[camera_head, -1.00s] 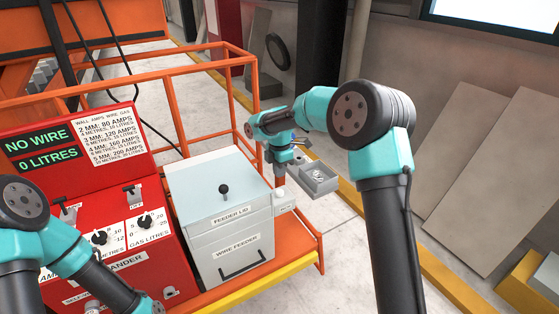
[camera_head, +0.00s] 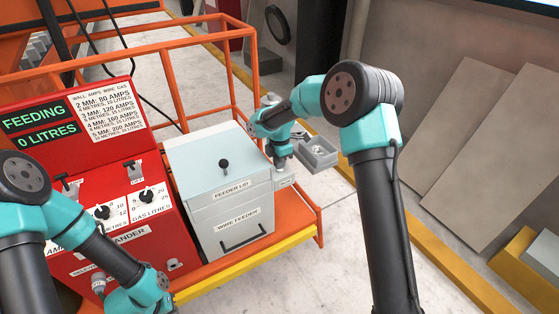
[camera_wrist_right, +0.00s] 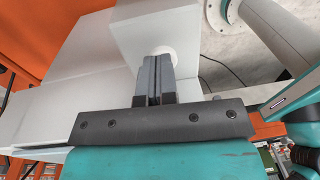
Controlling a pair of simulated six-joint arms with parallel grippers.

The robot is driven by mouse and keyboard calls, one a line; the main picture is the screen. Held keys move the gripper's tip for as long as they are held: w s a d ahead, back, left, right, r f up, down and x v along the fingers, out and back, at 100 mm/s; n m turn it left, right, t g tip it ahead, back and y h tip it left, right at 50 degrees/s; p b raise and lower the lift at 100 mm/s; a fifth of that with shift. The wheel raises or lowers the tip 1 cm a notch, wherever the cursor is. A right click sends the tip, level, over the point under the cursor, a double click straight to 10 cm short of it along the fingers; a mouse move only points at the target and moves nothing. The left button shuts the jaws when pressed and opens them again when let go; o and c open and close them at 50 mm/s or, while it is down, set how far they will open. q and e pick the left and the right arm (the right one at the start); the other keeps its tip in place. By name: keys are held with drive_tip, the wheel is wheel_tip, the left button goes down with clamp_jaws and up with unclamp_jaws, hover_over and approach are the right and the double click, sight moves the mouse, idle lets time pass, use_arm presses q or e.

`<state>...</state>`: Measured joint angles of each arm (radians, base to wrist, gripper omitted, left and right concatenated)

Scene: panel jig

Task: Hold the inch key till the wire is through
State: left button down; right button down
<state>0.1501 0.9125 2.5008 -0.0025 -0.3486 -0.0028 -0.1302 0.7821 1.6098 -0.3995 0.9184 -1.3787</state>
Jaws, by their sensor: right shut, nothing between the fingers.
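The inch key appears to be the pale round button on the feeder's side box; it shows in the right wrist view (camera_wrist_right: 166,50). My right gripper (camera_head: 280,162) is shut and empty, pointing down at the key. In the right wrist view its fingertips (camera_wrist_right: 157,60) meet the button, seemingly touching it. The grey wire feeder (camera_head: 220,185) has its lid closed. The display (camera_head: 35,117) on the red machine reads FEEDING and 0 LITRES. I see no wire. My left arm is at lower left, its gripper out of view.
An orange rail frame (camera_head: 235,70) stands behind the feeder. The red machine (camera_head: 125,190) stands left of it. Pale boards (camera_head: 490,150) lean at the right.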

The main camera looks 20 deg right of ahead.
drive_tip(key=shift+s+f, duration=0.2)
drive_tip(key=shift+f, duration=0.7)
idle(0.5)
wheel_tip(320, 180, up, 15)
drive_tip(key=w, duration=0.1)
drive_tip(key=shift+w+d, duration=0.15)
drive_tip(key=shift+w, duration=0.2)
drive_tip(key=shift+f, duration=0.15)
idle(0.4)
